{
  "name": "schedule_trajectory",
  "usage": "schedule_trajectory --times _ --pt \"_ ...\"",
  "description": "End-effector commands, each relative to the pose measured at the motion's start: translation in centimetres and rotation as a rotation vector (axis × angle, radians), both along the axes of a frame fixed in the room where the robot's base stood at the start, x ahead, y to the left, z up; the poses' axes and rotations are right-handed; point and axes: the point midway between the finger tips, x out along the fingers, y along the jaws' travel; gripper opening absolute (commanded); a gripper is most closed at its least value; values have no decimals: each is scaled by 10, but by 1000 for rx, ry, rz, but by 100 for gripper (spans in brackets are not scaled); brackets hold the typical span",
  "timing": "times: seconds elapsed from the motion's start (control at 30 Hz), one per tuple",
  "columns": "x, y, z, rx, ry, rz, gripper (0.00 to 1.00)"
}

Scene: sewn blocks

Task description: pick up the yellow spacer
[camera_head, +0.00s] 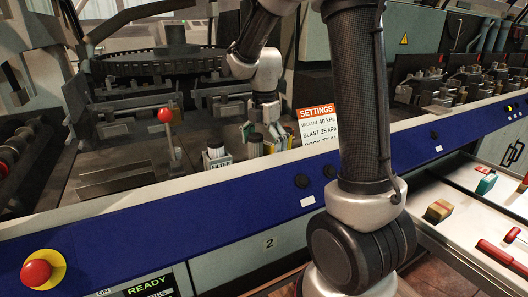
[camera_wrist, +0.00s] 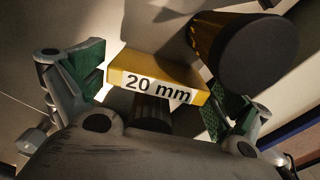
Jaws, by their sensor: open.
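The yellow spacer (camera_wrist: 158,75) is a flat yellow block with a white face marked "20 mm". In the wrist view it lies between my gripper's two green-padded fingers. In the head view my gripper (camera_head: 272,132) is low over the grey machine deck, left of the settings card. The spacer is hard to make out there among the fingers.
A dark-topped cylinder with a ribbed golden side (camera_wrist: 245,52) stands close to the right finger. A filter canister (camera_head: 217,159) stands left of my gripper in the head view. The settings card (camera_head: 318,124) is to the right. A red-knobbed lever (camera_head: 167,120) stands further left.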

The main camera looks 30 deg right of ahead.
Motion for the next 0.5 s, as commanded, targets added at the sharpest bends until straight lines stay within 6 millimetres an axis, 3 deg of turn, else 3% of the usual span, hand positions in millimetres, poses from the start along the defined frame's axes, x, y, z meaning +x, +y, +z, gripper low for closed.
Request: schedule_trajectory --times 0.13,0.37,0.5 --pt "0 0 -16 0 0 0 100" --pt "0 0 -18 0 -1 -1 100" --pt "0 0 -18 -1 -1 -1 76"
